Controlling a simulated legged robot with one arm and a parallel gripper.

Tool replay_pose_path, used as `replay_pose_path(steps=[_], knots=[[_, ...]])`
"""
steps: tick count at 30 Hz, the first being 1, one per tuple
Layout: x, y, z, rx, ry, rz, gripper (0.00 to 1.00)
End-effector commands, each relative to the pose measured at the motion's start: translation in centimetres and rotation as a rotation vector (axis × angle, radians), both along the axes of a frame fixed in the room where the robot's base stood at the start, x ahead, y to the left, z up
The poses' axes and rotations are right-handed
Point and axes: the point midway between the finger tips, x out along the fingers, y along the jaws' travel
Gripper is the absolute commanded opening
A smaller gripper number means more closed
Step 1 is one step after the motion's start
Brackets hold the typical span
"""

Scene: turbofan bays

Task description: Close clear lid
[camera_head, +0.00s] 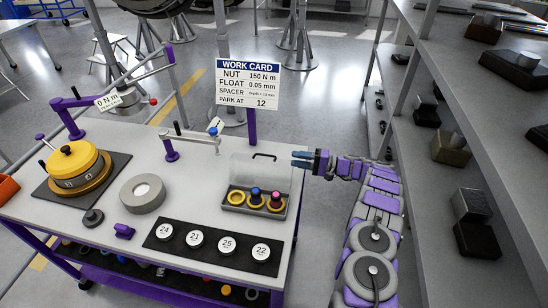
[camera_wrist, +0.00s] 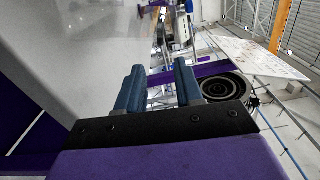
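The clear lid (camera_head: 246,169) stands raised at the back of a grey tray (camera_head: 232,210) near the right edge of the workbench. It is see-through, with a black handle (camera_head: 265,155) along its top edge. The tray holds yellow rings and two knobbed pieces, one blue-topped (camera_head: 255,192) and one pink-topped (camera_head: 277,196). My gripper (camera_head: 295,160) is just right of the handle, pointing left, and appears apart from it. In the wrist view, its two blue fingers (camera_wrist: 159,68) are spread with nothing between them. I cannot make out the lid in the wrist view.
A white work card (camera_head: 248,84) stands on a purple post behind the lid. A small crank arm with a blue knob (camera_head: 213,132) is left of the lid. Numbered discs (camera_head: 195,239) lie on a black mat in front. Grey shelves (camera_head: 440,170) with blocks stand at right.

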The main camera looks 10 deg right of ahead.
Motion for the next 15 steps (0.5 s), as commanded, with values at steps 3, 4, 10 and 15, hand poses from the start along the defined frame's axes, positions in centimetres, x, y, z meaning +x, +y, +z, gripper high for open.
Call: replay_pose_path(steps=[3, 4, 10, 15], knots=[[0.8, 3.0, -0.1, -0.001, 0.004, 0.005, 0.36], [1.1, 3.6, 0.0, -0.003, 0.003, 0.005, 0.36], [2.4, 7.4, 0.1, -0.012, 0.001, 0.005, 0.36], [3.1, 8.3, 0.1, -0.004, 0.001, 0.003, 0.36]])
